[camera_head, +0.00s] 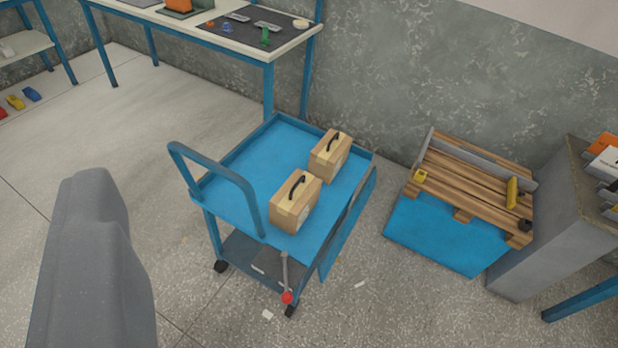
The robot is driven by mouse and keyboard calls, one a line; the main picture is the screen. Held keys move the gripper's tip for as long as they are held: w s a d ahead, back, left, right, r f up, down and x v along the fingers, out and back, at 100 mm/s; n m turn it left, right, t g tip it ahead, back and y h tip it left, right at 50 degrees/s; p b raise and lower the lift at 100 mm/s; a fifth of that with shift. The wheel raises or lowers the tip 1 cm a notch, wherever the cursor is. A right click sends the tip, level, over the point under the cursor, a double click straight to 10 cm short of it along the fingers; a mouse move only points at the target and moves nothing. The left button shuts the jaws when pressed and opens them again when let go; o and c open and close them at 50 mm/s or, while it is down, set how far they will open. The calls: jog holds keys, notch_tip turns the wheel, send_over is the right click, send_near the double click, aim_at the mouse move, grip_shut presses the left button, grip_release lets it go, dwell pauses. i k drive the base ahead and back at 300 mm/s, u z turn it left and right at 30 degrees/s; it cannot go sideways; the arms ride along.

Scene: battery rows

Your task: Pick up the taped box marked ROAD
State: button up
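Two tan boxes, each with a dark handle on top, stand on the blue top tray (240,165) of a cart. The nearer box (294,203) is at the tray's front middle, with a pale patch on its right side. The farther box (331,155) is behind it to the right, near the tray's back right edge. The boxes are apart. I cannot read a marking on either box at this size. A large grey part of my gripper or arm fills the lower left, apart from the cart and boxes. The fingertips cannot be made out.
A workbench (225,45) stands behind. Floor left of the cart is clear.

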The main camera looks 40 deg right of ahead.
aim_at(288, 207)
jog(key=z, duration=0.5)
jog(key=i, duration=0.9)
jog(key=z, duration=0.65)
jog(key=k, duration=0.7)
jog(key=z, duration=0.25)
jog(key=i, duration=0.75)
jog(key=u, duration=0.15)
